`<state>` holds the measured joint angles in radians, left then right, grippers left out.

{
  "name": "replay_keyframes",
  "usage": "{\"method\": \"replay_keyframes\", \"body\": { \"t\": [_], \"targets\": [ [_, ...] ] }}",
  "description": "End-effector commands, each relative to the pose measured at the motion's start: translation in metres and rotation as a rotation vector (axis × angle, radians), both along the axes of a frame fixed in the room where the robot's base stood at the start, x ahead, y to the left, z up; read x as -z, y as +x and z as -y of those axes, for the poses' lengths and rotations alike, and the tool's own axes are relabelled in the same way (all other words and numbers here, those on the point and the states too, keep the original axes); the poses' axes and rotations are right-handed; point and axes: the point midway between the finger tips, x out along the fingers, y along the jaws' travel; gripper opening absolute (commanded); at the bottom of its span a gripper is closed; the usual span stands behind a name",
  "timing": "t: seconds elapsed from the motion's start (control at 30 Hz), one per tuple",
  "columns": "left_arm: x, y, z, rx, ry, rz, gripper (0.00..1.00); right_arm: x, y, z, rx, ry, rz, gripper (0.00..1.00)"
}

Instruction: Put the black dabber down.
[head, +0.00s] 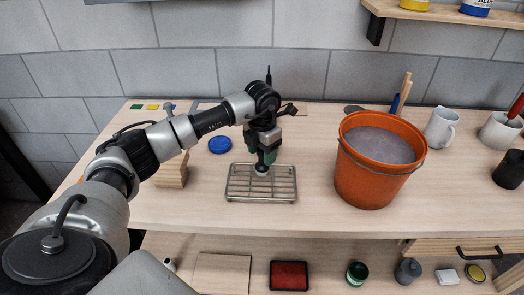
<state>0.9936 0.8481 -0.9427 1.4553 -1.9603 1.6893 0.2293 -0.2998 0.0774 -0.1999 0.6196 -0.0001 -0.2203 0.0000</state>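My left gripper (264,161) points down over a wire rack (240,198) on the workbench. The black dabber (261,169), small and dark with a pale underside, sits between its fingertips. The gripper appears shut on it. The dabber is upright and at or just above the bars of the rack; I cannot tell whether it touches them. The fingers hide its upper part. The rest of the rack is bare. My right gripper is not in view.
An orange bucket (370,185) of greyish liquid stands right of the rack. A blue lid (220,145) and wooden blocks (172,172) lie to the left. A white mug (441,128) stands at right. The front of the bench (250,219) is clear.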

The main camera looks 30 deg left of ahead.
Motion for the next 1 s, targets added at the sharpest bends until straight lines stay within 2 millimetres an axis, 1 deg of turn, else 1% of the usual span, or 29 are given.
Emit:
{"method": "replay_keyframes", "body": {
  "t": [0.27,0.33,0.4,0.47,0.57,0.7,0.8,0.9,1.0],
  "targets": [
    [-0.001,0.0,0.0,0.0,0.0,0.0,0.58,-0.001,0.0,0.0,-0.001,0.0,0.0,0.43],
    [-0.005,0.0,0.0,0.0,0.0,0.001,0.58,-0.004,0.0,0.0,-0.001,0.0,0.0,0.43],
    [-0.01,0.001,0.0,0.0,0.0,0.003,0.58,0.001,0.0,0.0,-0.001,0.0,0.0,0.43],
    [-0.019,0.001,0.0,0.001,0.001,0.005,0.58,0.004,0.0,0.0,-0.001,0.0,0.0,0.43],
    [-0.038,0.001,0.0,0.001,0.0,0.006,0.58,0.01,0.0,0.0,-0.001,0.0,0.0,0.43],
    [-0.07,0.001,0.0,0.0,-0.001,0.007,0.58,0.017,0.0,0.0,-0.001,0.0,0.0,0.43],
    [-0.09,0.001,0.0,0.0,-0.001,0.005,0.58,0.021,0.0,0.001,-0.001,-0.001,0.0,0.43],
    [-0.106,0.001,0.0,0.0,0.0,0.003,0.58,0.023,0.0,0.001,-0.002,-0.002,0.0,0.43],
    [-0.116,0.0,0.0,0.0,0.0,0.001,0.58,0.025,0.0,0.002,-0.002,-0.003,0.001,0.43]
  ]
}}
